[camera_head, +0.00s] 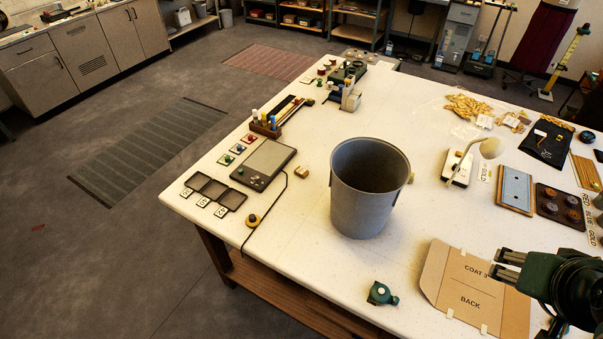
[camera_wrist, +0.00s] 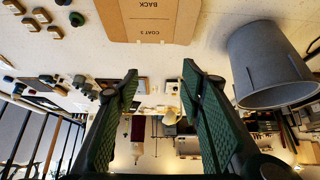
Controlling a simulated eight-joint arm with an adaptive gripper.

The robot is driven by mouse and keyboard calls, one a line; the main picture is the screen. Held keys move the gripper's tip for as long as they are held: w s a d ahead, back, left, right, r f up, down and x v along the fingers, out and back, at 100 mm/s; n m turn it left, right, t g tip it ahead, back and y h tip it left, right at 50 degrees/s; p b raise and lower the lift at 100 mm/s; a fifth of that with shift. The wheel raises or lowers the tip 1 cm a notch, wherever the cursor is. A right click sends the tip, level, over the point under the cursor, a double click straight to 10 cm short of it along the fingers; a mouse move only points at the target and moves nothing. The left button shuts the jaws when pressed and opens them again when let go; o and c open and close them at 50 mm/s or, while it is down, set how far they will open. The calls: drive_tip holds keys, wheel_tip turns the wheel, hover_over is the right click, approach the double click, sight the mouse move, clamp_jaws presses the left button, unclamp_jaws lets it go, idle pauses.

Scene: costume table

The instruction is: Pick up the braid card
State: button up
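My gripper (camera_head: 508,267) is at the lower right in the head view, over the right part of the cardboard pattern piece. In the wrist view, its two green padded fingers (camera_wrist: 160,72) stand wide apart with nothing between them. I cannot tell for certain which thing is the braid card. A blue panel in a wooden frame (camera_head: 514,189) and a dark tray with round pieces (camera_head: 560,205) lie nearer, beyond my gripper.
A grey bin (camera_head: 368,190) stands mid-table; it also shows in the wrist view (camera_wrist: 268,62). The cardboard piece marked COAT 3 BACK (camera_head: 466,286) lies at the front right. A desk lamp (camera_head: 458,165) stands behind it. A green tape dispenser (camera_head: 381,294) sits near the front edge.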

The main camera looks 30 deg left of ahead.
drive_tip(key=shift+r, duration=2.4)
drive_tip(key=w+a+r+n+g, duration=0.1)
drive_tip(key=w+a+r+n, duration=0.1)
drive_tip(key=w+a+r, duration=0.35)
drive_tip(key=w+a+r+n+g+y, duration=0.1)
drive_tip(key=w+a+r+n, duration=0.15)
drive_tip(key=w+a, duration=0.55)
drive_tip(key=w+a+r+n+g, duration=0.1)
drive_tip(key=w+a+r+n, duration=0.2)
drive_tip(key=w+a, duration=0.4)
drive_tip(key=w+a+f+n+g+b, duration=0.1)
drive_tip(key=w+a+f+n, duration=0.3)
drive_tip(key=a, duration=1)
drive_tip(key=w+a+r+n+g+b, duration=0.15)
drive_tip(key=w+a, duration=0.45)
drive_tip(key=a, duration=0.7)
drive_tip(key=a+f+n+g, duration=0.1)
drive_tip(key=a+f, duration=0.2)
drive_tip(key=a, duration=0.3)
drive_tip(key=a+f+n+h, duration=0.1)
drive_tip(key=a+f, duration=0.2)
drive_tip(key=a, duration=0.4)
drive_tip(key=a+f+n+g, duration=0.1)
drive_tip(key=a+f+n, duration=0.15)
drive_tip(key=a, duration=0.35)
drive_tip(key=shift+m, duration=0.55)
wheel_tip(320, 180, down, 28)
drive_tip(key=shift+r, duration=0.1)
drive_tip(key=shift+f, duration=0.35)
drive_tip(key=shift+f, duration=0.1)
